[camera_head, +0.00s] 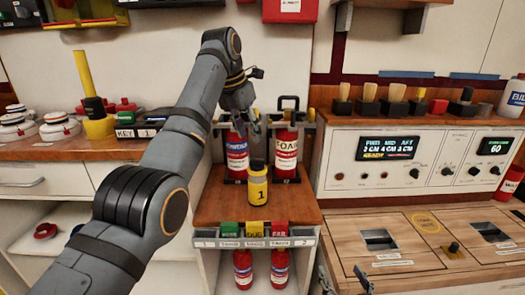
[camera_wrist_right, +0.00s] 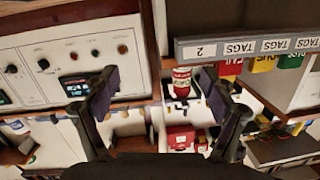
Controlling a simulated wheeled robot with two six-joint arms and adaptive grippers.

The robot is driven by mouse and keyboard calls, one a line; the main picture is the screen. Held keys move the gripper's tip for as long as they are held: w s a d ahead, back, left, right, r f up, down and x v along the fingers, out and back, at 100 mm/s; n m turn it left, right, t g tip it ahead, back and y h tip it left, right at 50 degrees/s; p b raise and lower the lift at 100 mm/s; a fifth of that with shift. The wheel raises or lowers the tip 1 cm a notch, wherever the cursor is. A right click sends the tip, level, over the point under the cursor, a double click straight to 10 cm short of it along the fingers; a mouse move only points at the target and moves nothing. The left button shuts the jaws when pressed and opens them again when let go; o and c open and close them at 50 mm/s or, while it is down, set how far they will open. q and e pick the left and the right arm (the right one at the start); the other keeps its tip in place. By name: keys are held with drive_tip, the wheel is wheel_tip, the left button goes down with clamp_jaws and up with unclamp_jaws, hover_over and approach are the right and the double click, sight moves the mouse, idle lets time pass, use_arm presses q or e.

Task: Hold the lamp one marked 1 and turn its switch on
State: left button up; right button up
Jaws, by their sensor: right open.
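My right gripper (camera_head: 344,282) shows only partly at the bottom edge of the head view. In the right wrist view my right gripper (camera_wrist_right: 158,85) has its two fingers spread wide with nothing between them. The lamp's switch cannot be made out.
Red bottles (camera_head: 286,153) stand behind the lamp. Green, yellow and red tags (camera_head: 257,229) hang at the counter's front edge. A panel with displays and knobs (camera_head: 400,160) stands at the right, above a wooden worktop (camera_head: 345,240). A yellow post (camera_head: 84,75) stands at the left.

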sight(258, 186)
drive_tip(key=w+d+r+m+g+y, duration=0.25)
drive_tip(key=w+r+m, duration=0.25)
drive_tip(key=w+m, duration=0.5)
drive_tip(key=w+d+r+m+g+y, duration=0.1)
drive_tip(key=w+r+m+y, duration=0.2)
drive_tip(key=w+r+m, duration=0.7)
drive_tip(key=a+f+y, duration=0.1)
drive_tip(key=w+a+f+g+y, duration=0.1)
drive_tip(key=a, duration=0.1)
drive_tip(key=w+a+g+y, duration=0.1)
drive_tip(key=shift+a+f+y, duration=0.3)
drive_tip(key=shift+f+y, duration=0.05)
drive_tip(key=shift+f, duration=0.05)
drive_tip(key=s+a+m+y, duration=0.1)
drive_tip(key=a, duration=0.2)
drive_tip(key=s+a+f+m+y, duration=0.1)
drive_tip(key=a+m+y, duration=0.1)
drive_tip(key=a, duration=0.2)
drive_tip(key=s+a+m+g+y, duration=0.1)
drive_tip(key=s+a, duration=0.1)
drive_tip(key=a, duration=0.2)
drive_tip(key=shift+f, duration=0.2)
drive_tip(key=shift+a+m, duration=0.15)
drive_tip(key=shift+m, duration=0.15)
drive_tip(key=x, duration=1)
drive_tip(key=shift+w+a+r, duration=0.1)
drive_tip(key=shift+w+a, duration=0.05)
drive_tip(key=shift+w, duration=0.05)
